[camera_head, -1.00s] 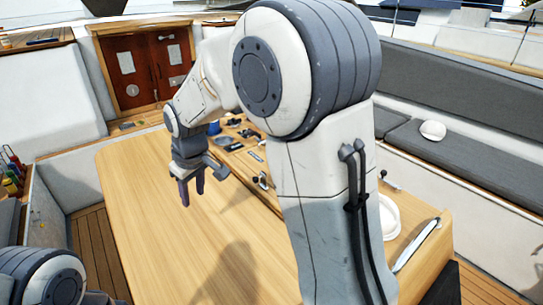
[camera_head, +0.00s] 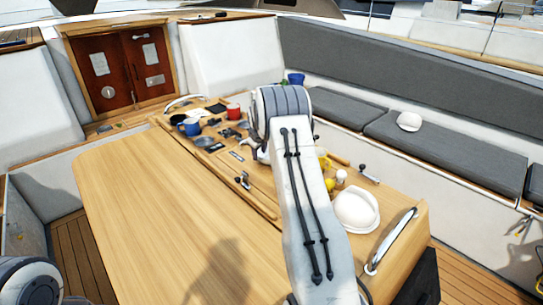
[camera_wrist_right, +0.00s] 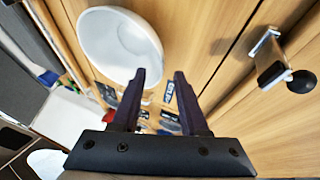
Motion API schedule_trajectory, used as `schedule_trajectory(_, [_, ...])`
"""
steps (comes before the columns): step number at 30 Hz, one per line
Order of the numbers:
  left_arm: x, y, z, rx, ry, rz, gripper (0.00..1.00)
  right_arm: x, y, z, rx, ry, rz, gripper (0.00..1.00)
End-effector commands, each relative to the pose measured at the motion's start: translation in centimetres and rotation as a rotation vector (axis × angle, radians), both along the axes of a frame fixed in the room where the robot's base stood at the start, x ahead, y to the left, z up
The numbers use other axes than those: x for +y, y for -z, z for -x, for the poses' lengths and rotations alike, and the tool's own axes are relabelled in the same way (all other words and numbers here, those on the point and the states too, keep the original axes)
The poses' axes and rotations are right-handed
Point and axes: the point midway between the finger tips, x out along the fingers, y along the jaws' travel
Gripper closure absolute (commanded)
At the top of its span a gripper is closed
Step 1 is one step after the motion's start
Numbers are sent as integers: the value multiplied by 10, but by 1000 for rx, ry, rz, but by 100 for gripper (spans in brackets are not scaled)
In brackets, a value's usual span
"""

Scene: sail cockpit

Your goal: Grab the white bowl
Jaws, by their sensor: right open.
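The white bowl (camera_head: 355,208) sits on the right part of the wooden table, just right of my right forearm in the head view. In the right wrist view the bowl (camera_wrist_right: 120,45) is at the upper left, beyond the left fingertip. My right gripper (camera_wrist_right: 160,82) is open, with its two dark fingers apart and nothing seen between them. No contact with the bowl shows. In the head view my right arm hides this gripper. My left gripper is out of view.
Mugs, including a red mug (camera_head: 233,111), and small items crowd the table's far end. A metal fitting with a black knob (camera_wrist_right: 270,62) is right of the gripper. A white cap-like item (camera_head: 409,121) lies on the grey bench. The table's left leaf (camera_head: 150,220) is bare.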

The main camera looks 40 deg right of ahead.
Motion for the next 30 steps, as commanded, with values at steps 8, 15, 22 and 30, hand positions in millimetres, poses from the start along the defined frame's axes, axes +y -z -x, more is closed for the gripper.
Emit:
schedule_trajectory(8, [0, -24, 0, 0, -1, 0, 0, -10, 32, -12, 2, 1, -2, 56])
schedule_trajectory(15, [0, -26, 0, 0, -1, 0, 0, -12, 41, -16, 0, 1, 0, 56])
schedule_trajectory(22, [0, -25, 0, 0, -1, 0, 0, -12, 41, -16, 1, 1, -1, 95])
schedule_trajectory(30, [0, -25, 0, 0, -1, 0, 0, -12, 41, -16, 1, 1, -1, 100])
